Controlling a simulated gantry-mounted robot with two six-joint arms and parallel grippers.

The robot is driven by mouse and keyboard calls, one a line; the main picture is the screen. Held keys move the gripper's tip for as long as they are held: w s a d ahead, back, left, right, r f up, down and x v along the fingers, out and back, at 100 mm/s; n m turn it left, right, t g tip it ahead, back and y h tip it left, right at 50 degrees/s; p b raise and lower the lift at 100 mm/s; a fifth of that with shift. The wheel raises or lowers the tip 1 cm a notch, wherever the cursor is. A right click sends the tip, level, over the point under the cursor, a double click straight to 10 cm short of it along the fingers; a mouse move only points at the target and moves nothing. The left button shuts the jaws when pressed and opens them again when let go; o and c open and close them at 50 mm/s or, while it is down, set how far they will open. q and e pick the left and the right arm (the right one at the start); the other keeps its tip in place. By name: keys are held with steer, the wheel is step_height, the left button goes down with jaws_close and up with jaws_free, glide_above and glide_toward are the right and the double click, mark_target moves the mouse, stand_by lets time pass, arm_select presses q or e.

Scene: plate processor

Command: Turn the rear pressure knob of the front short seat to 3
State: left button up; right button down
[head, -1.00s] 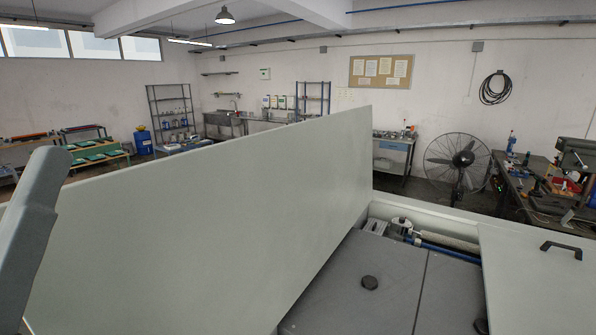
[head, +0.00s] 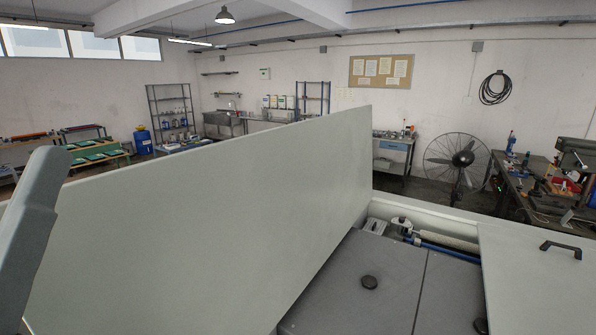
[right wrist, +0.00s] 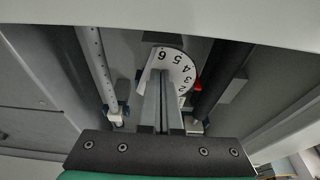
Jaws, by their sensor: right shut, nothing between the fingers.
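In the right wrist view a white round dial (right wrist: 177,62) with black numerals, 6, 5 and 4 clearly readable, sits in a recess of the machine. A red pointer (right wrist: 197,87) stands at its right edge, below the 4; I cannot tell the exact reading. My right gripper (right wrist: 161,80) is shut and empty, its fingertips in front of the dial and covering its left and lower parts. Whether they touch the knob is hidden. In the head view a grey link of my left arm shows at the left edge; the left gripper is out of view.
In the head view a large raised panel (head: 220,220) blocks much of the machine. Grey covers with a black knob (head: 369,282) lie right of it, with a blue bar (head: 440,246) behind. A lid with a black handle (head: 561,248) is at right.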

steer(key=shift+s+d, duration=0.1)
steer(key=shift+d, duration=0.15)
steer(key=shift+r+p, duration=0.15)
steer(key=shift+p, duration=0.2)
step_height(320, 180, up, 6)
steer(key=p, duration=0.5)
steer(key=shift+p, duration=0.35)
